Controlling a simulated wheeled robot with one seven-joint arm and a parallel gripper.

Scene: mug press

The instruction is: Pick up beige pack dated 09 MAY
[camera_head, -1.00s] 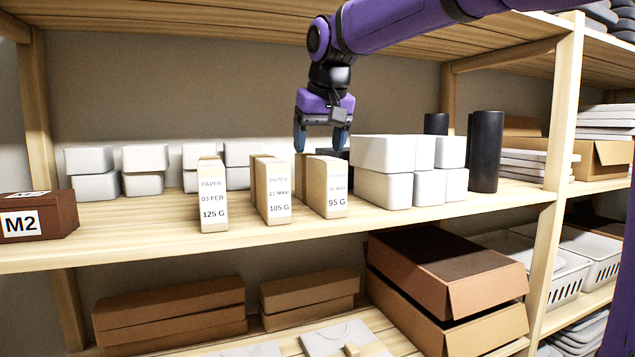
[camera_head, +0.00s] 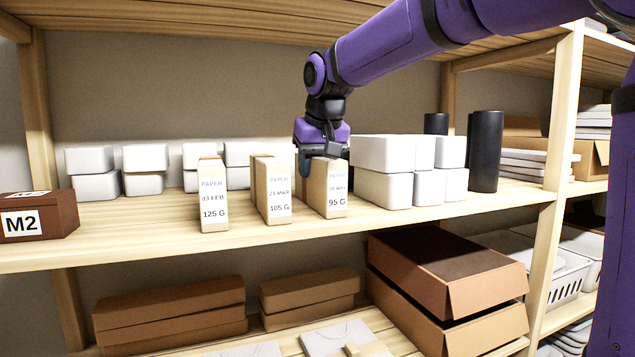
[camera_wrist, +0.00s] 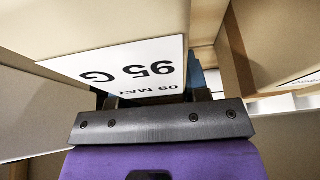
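The beige pack dated 09 MAY (camera_head: 337,198), marked 95 G, stands upright on the middle shelf, at the right of a row of three packs. Its date is hard to read in the head view but shows upside down on the pack's label in the wrist view (camera_wrist: 135,68). My gripper (camera_head: 324,164) points down over this pack, with its fingers low at the pack's top. One blue fingertip shows left of it; the other is mostly hidden. The fingers look spread apart, and contact with the pack cannot be made out.
Beige packs marked 23 MAR (camera_head: 278,195) and 03 FEB (camera_head: 213,200) stand to the left. White boxes (camera_head: 385,188) stand close on the right, with black cylinders (camera_head: 486,150) beyond. A brown M2 box (camera_head: 50,215) sits at far left. The upper shelf (camera_head: 200,20) is overhead.

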